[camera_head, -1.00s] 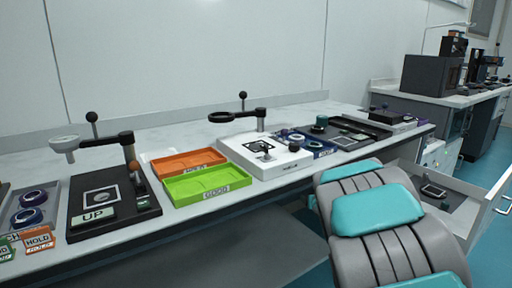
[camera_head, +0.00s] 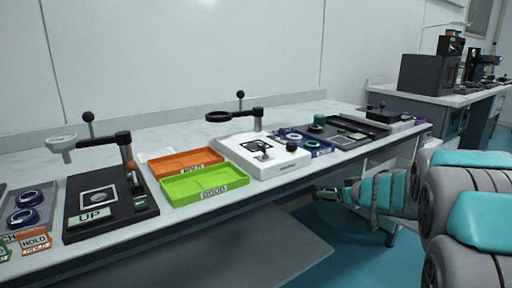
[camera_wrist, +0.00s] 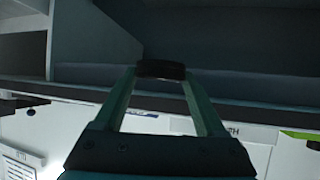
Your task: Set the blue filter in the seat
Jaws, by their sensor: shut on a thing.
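My gripper (camera_wrist: 160,72) is shut on a small dark thing (camera_wrist: 160,69) with a rounded edge, seen edge-on between the fingertips in the wrist view. Its colour does not show, so I cannot tell if it is the blue filter. In the head view my gripper (camera_head: 322,193) is below and in front of the bench edge. A white instrument (camera_head: 280,164) carries a black-framed square and a raised ring arm. A black stand (camera_head: 88,220) marked UP has a pale square. I cannot tell which is the seat. Dark-blue ringed discs (camera_head: 30,198) lie in the grey tray at far left.
An orange tray (camera_head: 160,170) and a green tray (camera_head: 180,198) lie between the stand and the instrument. A blue tray (camera_head: 320,150) with round parts is right of the instrument. The bench edge and a shelf (camera_head: 250,250) beneath are near my arm.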

